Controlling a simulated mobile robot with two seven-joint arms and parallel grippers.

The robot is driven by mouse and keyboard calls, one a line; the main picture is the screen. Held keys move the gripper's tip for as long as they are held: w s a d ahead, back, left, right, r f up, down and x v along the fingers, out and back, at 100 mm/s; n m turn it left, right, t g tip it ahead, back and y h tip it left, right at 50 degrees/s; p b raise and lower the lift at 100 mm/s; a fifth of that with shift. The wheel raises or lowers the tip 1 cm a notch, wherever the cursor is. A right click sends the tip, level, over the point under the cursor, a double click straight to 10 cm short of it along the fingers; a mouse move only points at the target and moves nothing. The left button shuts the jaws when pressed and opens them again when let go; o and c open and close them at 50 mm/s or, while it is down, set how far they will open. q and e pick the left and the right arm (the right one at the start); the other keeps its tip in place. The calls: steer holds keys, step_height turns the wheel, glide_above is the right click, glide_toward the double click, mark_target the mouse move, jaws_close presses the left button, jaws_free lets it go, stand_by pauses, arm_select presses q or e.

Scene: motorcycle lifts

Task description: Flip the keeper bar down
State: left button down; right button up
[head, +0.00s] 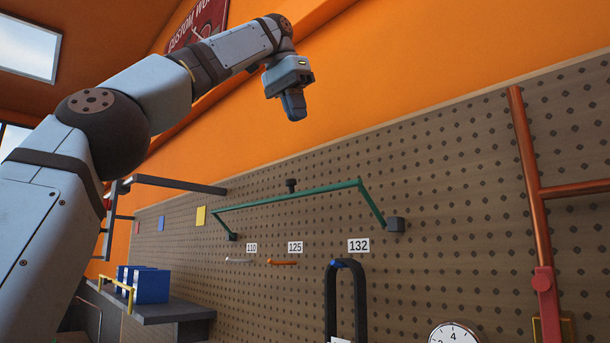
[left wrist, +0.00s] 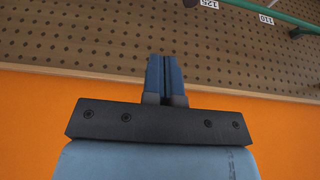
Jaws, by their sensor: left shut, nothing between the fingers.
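The keeper bar (head: 290,195) is a thin green bar on the pegboard. Its two arms slant up from dark brackets, the right one (head: 396,224) larger in view, so the bar stands raised above them. Part of the green bar also shows at the top right of the left wrist view (left wrist: 268,12). My left gripper (head: 296,117) is shut and empty, pointing down, above the bar and apart from it. In the left wrist view its blue fingers (left wrist: 165,62) lie together. My right gripper is not in view.
Labels 110, 125 and 132 (head: 358,245) sit below the bar. Under them are small hooks and a black U-shaped lock (head: 345,295). A red-orange pipe (head: 534,190) stands at right. A shelf (head: 165,311) with blue boxes (head: 150,286) is at lower left.

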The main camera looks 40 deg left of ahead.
steer(key=shift+w, duration=0.2)
steer(key=shift+w+r, duration=0.1)
steer(key=shift+w, duration=0.1)
steer(key=shift+r, duration=0.1)
arm_select(q)
steer(key=x, duration=0.4)
steer(key=s+x, duration=0.1)
steer(key=x, duration=0.3)
steer(key=s+f+x, duration=0.1)
steer(key=x, duration=0.4)
steer(key=shift+s+a, duration=0.15)
arm_select(e)
steer(key=shift+s, duration=0.1)
